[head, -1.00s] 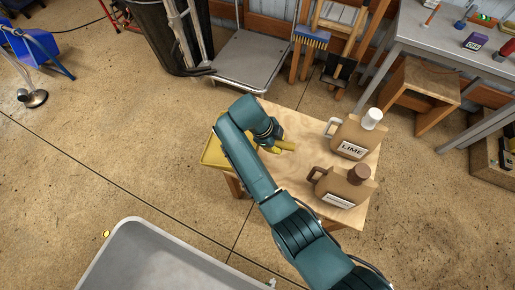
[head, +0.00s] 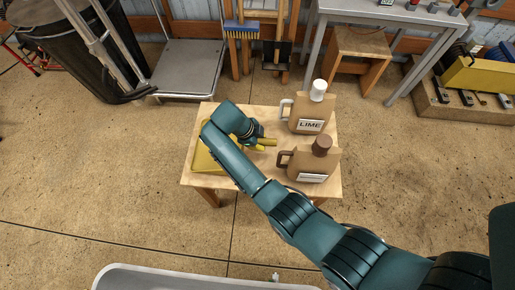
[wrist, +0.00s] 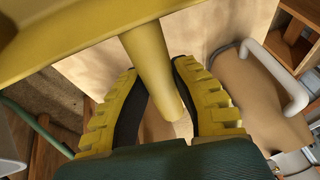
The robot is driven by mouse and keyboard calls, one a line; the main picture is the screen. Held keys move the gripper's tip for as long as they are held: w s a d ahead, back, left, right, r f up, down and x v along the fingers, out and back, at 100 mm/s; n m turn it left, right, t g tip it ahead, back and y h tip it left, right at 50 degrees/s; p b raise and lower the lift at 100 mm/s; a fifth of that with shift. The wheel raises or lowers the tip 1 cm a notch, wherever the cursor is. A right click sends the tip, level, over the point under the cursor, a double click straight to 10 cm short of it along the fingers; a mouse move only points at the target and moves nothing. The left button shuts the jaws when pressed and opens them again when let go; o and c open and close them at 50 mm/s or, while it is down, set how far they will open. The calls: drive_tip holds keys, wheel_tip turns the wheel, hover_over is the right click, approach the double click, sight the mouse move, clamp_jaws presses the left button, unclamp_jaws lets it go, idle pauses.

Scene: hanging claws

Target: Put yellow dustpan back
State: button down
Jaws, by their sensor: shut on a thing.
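The yellow dustpan (head: 203,158) is at the left end of the small wooden table (head: 240,185), partly hidden by my arm. My gripper (head: 262,143) is at its handle, over the middle of the table. In the wrist view, my gripper (wrist: 168,108) has its yellow ridged fingers on both sides of the dustpan's round yellow handle (wrist: 150,55) and is shut on it. The pan part (wrist: 70,25) fills the upper left of that view. I cannot tell whether the dustpan touches the tabletop.
A tan LIME jug (head: 308,120) with a white cap and a brown-capped jug (head: 312,162) stand right of my gripper. A grey cart (head: 188,70) stands back left.

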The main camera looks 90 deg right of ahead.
drive_tip(key=shift+w+d+f+b, duration=0.1)
drive_tip(key=shift+f+b, duration=0.8)
drive_tip(key=shift+f, duration=1.55)
drive_tip(key=c, duration=1)
unclamp_jaws()
drive_tip(key=shift+o, duration=0.2)
drive_tip(key=p+v, duration=0.4)
drive_tip(key=v, duration=0.8)
drive_tip(key=shift+p, duration=0.35)
